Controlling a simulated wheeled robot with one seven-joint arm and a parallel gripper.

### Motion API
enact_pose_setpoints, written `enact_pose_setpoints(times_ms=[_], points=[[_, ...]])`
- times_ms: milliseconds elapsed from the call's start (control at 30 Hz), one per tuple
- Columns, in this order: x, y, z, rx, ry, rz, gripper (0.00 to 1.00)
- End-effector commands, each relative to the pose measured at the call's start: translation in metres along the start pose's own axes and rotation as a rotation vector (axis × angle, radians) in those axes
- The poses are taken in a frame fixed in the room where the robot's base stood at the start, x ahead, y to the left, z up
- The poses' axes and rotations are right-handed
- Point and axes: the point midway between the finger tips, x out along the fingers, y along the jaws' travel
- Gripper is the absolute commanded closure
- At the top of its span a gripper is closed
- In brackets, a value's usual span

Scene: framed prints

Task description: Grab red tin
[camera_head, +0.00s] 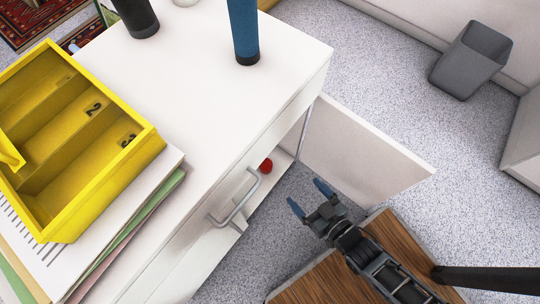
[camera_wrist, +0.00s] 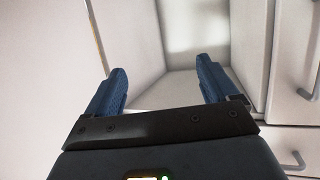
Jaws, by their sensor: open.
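A small round red object, likely the red tin (camera_head: 265,166), shows in the head view inside the open white cabinet (camera_head: 285,62), low behind its front edge. Only part of it shows. My gripper (camera_head: 306,197) is open and empty, in front of the cabinet opening, to the lower right of the red object and apart from it. In the wrist view my two blue fingers (camera_wrist: 160,70) are spread wide with nothing between them. They face a bare pale interior corner, and no red object shows there.
The cabinet door (camera_head: 360,158) stands open to the right of my gripper. A drawer handle (camera_head: 235,200) sticks out at the left. On top are a yellow compartment tray (camera_head: 150,148), papers, a blue cylinder (camera_head: 243,28) and a dark one. A grey bin (camera_head: 470,60) stands far right.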

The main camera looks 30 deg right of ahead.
Motion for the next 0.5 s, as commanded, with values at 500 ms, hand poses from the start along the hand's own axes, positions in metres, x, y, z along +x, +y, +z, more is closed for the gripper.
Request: enact_pose_setpoints(times_ms=[500], points=[[0.200,0.007,0.168,-0.010,-0.045,-0.031,0.13]])
